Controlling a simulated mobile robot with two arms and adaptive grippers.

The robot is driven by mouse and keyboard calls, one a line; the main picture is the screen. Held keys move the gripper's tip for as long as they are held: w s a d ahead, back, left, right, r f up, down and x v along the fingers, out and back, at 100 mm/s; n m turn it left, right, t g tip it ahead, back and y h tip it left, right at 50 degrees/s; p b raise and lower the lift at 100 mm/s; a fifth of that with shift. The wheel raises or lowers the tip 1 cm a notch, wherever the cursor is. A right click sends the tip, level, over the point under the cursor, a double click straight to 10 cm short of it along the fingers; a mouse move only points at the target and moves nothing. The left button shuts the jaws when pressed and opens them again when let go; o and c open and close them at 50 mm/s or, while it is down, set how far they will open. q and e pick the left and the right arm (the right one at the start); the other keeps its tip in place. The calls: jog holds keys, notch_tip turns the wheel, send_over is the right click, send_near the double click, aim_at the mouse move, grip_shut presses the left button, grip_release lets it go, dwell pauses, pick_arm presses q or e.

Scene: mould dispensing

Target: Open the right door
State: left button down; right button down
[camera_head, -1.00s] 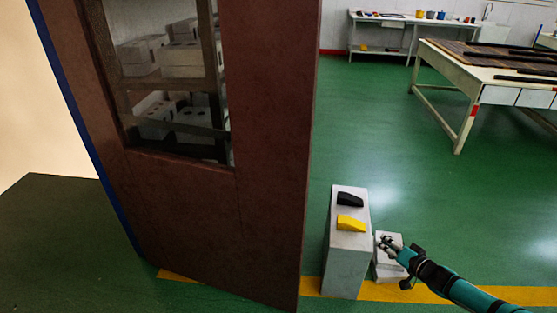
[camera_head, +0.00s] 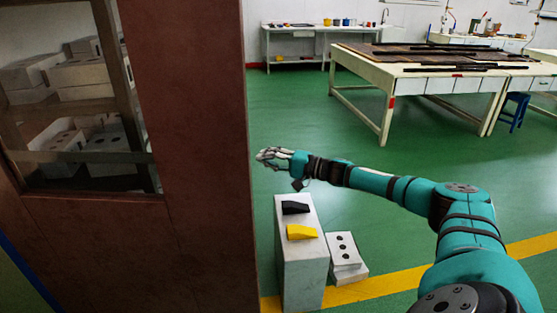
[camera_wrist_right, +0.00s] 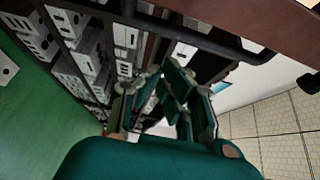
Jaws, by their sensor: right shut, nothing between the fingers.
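The reddish-brown door (camera_head: 205,120) fills the left of the head view. It has a framed window, and white blocks show on shelves behind it. My right gripper (camera_head: 264,156) appears just right of the door's right edge, shut and empty. The gap in depth between them is unclear. In the wrist view, my right gripper's fingers (camera_wrist_right: 168,98) are in front of shelves. A brown panel (camera_wrist_right: 275,28) and a dark bar (camera_wrist_right: 205,40), probably a door handle, are above and to the right of them. My left gripper is not in view.
A grey pedestal (camera_head: 303,256) with a black piece (camera_head: 296,208) and a yellow piece (camera_head: 301,232) stands below my right forearm. Stacked white blocks (camera_head: 345,252) lie beside it. A large worktable (camera_head: 410,78) stands behind; green floor lies between.

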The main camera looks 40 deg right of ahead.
jog(key=shift+s+a+p, duration=0.15)
jog(key=shift+a+p, duration=0.05)
jog(key=shift+a, duration=0.8)
jog(key=shift+s+a+p, duration=0.1)
jog(key=shift+a+p, duration=0.1)
jog(key=shift+a, duration=0.8)
